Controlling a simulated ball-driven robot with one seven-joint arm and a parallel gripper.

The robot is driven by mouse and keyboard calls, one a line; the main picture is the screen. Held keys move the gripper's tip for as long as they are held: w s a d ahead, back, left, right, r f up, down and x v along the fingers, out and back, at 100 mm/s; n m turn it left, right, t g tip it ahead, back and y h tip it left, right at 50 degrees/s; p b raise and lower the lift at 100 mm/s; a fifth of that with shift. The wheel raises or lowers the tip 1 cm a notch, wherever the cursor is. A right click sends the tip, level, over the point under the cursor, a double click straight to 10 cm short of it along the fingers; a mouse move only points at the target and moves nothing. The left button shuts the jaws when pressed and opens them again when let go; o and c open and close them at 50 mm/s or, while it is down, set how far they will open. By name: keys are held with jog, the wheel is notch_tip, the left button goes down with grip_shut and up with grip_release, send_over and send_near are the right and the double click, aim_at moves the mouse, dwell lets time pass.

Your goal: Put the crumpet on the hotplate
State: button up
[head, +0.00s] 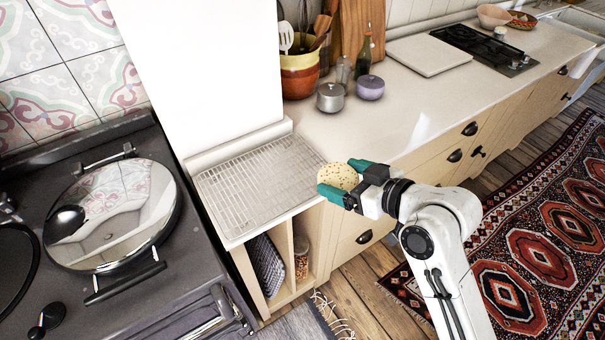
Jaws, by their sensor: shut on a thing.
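The crumpet (337,176) is round and pale with a speckled, holed top. My gripper (343,179) has its green fingertips on either side of it and is shut on it. It is held near the right end of the wire rack (258,188), by the counter's front edge; its exact height cannot be told. The range at the left has a round, shiny hotplate lid (130,225) with a bar handle at the front, which looks lowered. The surface under that lid is hidden. A second round dark part (15,262) is cut off at the left edge.
A metal pot (330,97), a purple pot (370,88), bottles and a utensil crock (300,72) stand behind my gripper. A white wall block (205,70) rises between the range and the counter. A patterned rug (540,235) lies on the floor at the right.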

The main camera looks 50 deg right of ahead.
aim_at(333, 172)
jog(key=shift+w+f, duration=0.1)
jog(key=shift+w+d+f+b, duration=0.1)
jog(key=shift+w+f+b, duration=0.15)
jog(key=shift+b, duration=0.35)
jog(key=w+b, duration=0.1)
jog(key=w+d+f+b, duration=0.1)
jog(key=b, duration=0.1)
jog(key=w+b, duration=0.1)
jog(key=shift+w+d+f+b, duration=0.2)
jog(key=shift+f+b, duration=0.1)
jog(key=shift+f, duration=0.1)
jog(key=w+d+f, duration=0.1)
jog(key=w, duration=0.1)
jog(key=w+d+f+p, duration=0.1)
jog(key=w+f, duration=0.1)
jog(key=w, duration=0.1)
jog(key=w+f, duration=0.2)
jog(key=shift+w+d+f+p, duration=0.15)
jog(key=shift+d+p, duration=0.2)
jog(key=shift+d, duration=0.05)
jog(key=shift+w+d+f, duration=0.2)
jog(key=shift+w+f, duration=0.4)
jog(key=shift+f, duration=0.2)
jog(key=shift+w+d+f+p, duration=0.1)
jog(key=shift+w+f+p, duration=0.05)
jog(key=shift+f, duration=0.45)
jog(key=shift+w+f+p, duration=0.1)
jog(key=shift+f+p, duration=0.05)
jog(key=shift+f, duration=0.9)
